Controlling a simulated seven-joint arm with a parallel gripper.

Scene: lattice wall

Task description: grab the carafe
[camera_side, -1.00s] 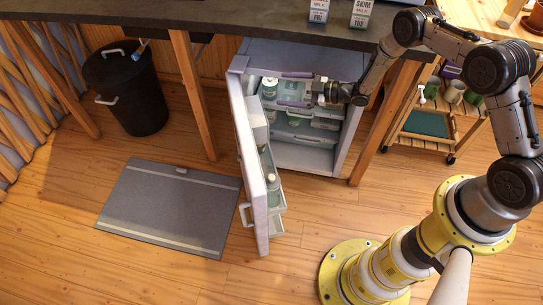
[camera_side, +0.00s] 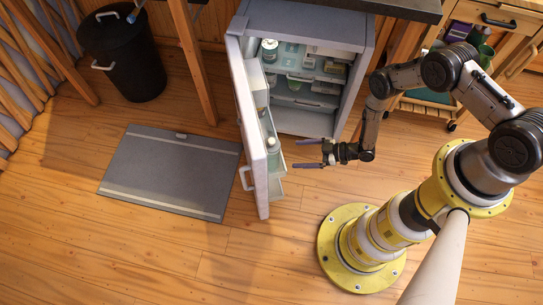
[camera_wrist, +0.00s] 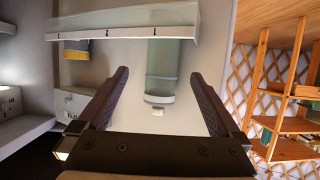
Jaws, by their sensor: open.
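A pale green translucent upright vessel (camera_wrist: 163,60), perhaps the carafe, stands in the door rack in the wrist view, its upper part behind the rack's front strip. In the side view a pale vessel with a light top (camera_side: 272,146) sits in the lower door bin; I cannot tell for sure whether it is the same one. My gripper (camera_side: 296,153) is open and empty, pointing left toward the inner side of the open door. In the wrist view its two fingers (camera_wrist: 160,75) stand wide apart on either side of the vessel, which lies beyond them.
The fridge door (camera_side: 252,130) stands open on the left. The fridge (camera_side: 347,70) holds several containers on its shelves. A grey mat (camera_side: 170,172) lies on the floor, and a black bin (camera_side: 122,55) stands at the back left. A wooden shelf (camera_wrist: 288,112) is at the right in the wrist view.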

